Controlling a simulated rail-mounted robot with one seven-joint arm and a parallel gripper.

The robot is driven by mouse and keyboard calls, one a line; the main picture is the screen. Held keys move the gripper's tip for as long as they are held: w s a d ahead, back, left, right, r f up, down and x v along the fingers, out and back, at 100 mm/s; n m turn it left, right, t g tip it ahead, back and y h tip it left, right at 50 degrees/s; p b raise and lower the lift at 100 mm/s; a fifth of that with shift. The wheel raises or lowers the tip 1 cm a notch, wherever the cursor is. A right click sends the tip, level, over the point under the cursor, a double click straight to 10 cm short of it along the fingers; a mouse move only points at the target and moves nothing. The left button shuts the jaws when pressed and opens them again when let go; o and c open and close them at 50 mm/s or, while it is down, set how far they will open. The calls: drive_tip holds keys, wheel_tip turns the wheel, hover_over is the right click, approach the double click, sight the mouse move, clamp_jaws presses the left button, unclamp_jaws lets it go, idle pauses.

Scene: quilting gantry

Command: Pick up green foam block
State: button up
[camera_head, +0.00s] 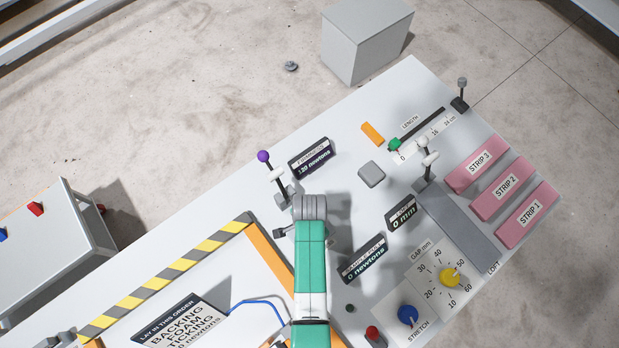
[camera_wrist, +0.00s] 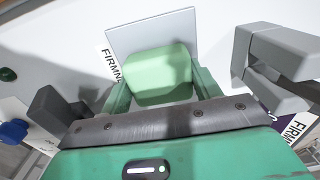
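The green foam block (camera_wrist: 160,72) is pale green and sits at the upper middle of the wrist view, in front of a flat grey plate. My gripper (camera_wrist: 160,88) has its two green fingers on either side of the block, with little or no gap seen. Whether the fingers press on it cannot be told, nor whether the block rests on the plate. In the head view the gripper end (camera_head: 310,207) points down over the bench, left of its middle; the block is hidden there.
Grey parts (camera_wrist: 275,55) and (camera_wrist: 55,108) stand close on both sides of the gripper in the wrist view. The bench (camera_head: 330,195) carries a purple-knobbed lever (camera_head: 264,157), display signs, a grey pad (camera_head: 371,174), dials and pink strips (camera_head: 500,188). A striped bar (camera_head: 165,280) lies to the left.

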drive_tip(key=shift+c, duration=0.4)
wheel_tip(320, 180, up, 10)
drive_tip(key=shift+r+p, duration=0.1)
drive_tip(key=shift+p, duration=0.35)
